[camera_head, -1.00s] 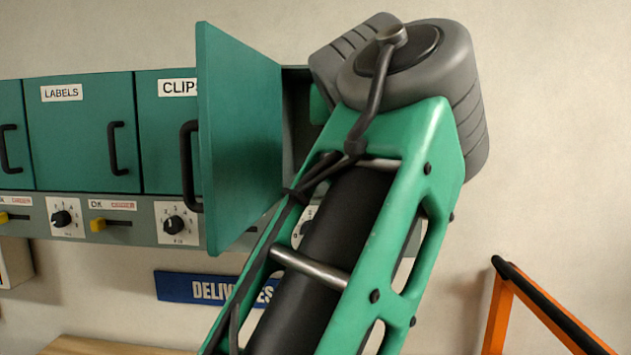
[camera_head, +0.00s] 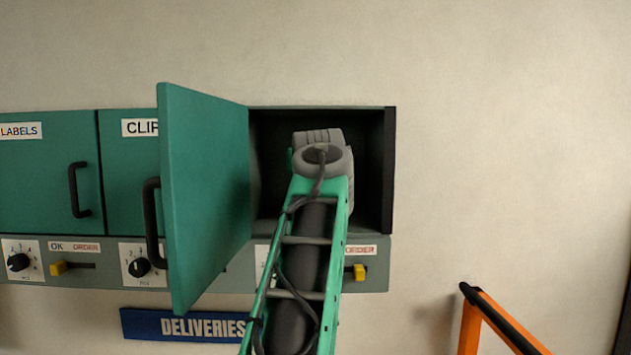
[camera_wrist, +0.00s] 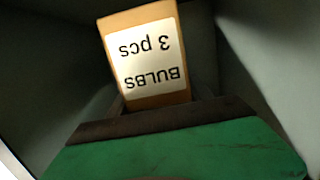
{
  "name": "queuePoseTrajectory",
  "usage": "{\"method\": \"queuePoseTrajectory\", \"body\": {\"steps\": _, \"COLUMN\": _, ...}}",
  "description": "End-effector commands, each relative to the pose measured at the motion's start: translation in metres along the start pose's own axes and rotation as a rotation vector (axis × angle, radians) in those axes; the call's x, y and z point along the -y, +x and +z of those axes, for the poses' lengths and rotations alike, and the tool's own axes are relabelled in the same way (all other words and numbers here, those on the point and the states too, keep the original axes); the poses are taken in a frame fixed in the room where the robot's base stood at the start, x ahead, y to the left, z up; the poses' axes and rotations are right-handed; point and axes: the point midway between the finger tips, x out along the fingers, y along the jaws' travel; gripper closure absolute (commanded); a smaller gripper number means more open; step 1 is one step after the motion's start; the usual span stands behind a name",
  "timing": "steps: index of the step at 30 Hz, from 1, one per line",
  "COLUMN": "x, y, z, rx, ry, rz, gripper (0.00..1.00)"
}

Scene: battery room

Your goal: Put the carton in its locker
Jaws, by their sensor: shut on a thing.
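The carton (camera_wrist: 140,20) is an orange-brown box with a white label reading "BULBS 3 pcs", upside down in the wrist view. My gripper (camera_wrist: 157,100) is shut on it; the fingers are mostly hidden behind the dark edge of my wrist. Grey walls surround the carton in the wrist view. In the head view my arm reaches into the open locker (camera_head: 390,165) at the right end of the row. Its green door (camera_head: 205,200) stands swung out to the left, its front label out of sight. My arm hides the carton and gripper there.
Closed lockers LABELS (camera_head: 40,180) and CLIPS (camera_head: 125,180) are to the left. A panel of dials and yellow sliders (camera_head: 360,272) runs below. A blue DELIVERIES sign (camera_head: 185,326) hangs lower. An orange frame (camera_head: 490,325) stands at lower right; the wall between is bare.

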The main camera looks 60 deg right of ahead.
Motion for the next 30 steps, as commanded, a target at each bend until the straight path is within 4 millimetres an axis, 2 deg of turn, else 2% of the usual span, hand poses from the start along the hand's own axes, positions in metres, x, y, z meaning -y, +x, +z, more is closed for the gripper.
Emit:
{"method": "queuePoseTrajectory", "body": {"steps": 9, "x": 0.001, "y": 0.004, "z": 0.043, "rx": -0.003, "ry": -0.001, "rz": 0.0, "gripper": 1.0}}
{"method": "queuePoseTrajectory", "body": {"steps": 22, "x": 0.0, "y": 0.01, "z": 0.053, "rx": -0.007, "ry": -0.001, "rz": -0.001, "gripper": 1.0}}
{"method": "queuePoseTrajectory", "body": {"steps": 23, "x": 0.0, "y": 0.011, "z": 0.053, "rx": -0.004, "ry": -0.001, "rz": -0.001, "gripper": 0.4}}
{"method": "queuePoseTrajectory", "body": {"steps": 30, "x": 0.0, "y": 0.011, "z": 0.053, "rx": -0.003, "ry": -0.001, "rz": -0.001, "gripper": 0.2}}
